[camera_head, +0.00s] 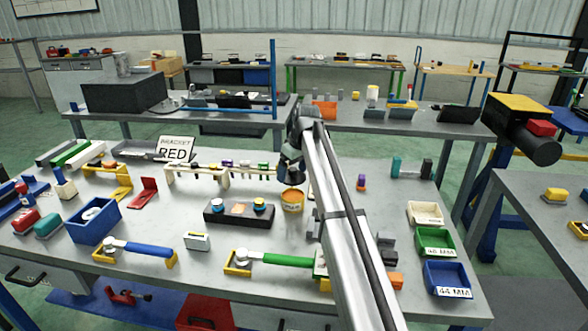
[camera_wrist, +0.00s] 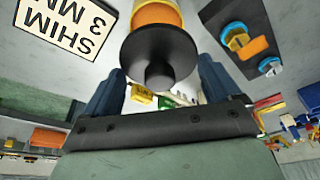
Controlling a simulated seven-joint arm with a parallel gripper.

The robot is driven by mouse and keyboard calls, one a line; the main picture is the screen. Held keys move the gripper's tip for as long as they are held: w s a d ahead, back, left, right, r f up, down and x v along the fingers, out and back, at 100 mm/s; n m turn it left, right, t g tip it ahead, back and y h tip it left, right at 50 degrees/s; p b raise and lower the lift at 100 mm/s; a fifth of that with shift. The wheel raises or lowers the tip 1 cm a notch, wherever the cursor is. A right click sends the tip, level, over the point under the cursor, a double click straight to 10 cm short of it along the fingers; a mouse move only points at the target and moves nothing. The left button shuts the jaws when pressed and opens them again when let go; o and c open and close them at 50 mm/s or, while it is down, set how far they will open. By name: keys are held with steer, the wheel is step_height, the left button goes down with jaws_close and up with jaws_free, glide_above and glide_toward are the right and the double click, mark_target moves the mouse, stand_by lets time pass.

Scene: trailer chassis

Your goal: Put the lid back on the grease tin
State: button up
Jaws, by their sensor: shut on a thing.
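The grease tin (camera_head: 292,203) is a small orange-yellow pot standing upright on the grey bench, near the middle in the head view. It also shows in the wrist view (camera_wrist: 158,14), partly hidden behind the lid. The lid (camera_wrist: 160,48) is a dark round disc with a knob, between my fingers in the wrist view. My gripper (camera_head: 291,174) is shut on the lid and points down just above the tin. In the head view the lid is hard to make out between the dark fingers. The wrist view overlaps lid and tin; I cannot tell whether they touch.
A dark block with blue and orange parts (camera_head: 239,212) stands left of the tin. A cream rack (camera_head: 215,178) is behind it to the left. A green-handled tool (camera_head: 275,260) lies in front. Bins (camera_head: 436,242) line the right edge. My arm covers the bench right of the tin.

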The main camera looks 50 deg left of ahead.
steer(key=shift+f, duration=2.95)
steer(key=shift+f, duration=0.15)
steer(key=o, duration=0.8)
steer(key=shift+c, duration=0.2)
steer(key=shift+r, duration=3.55)
steer(key=shift+c, duration=0.2)
jaws_close()
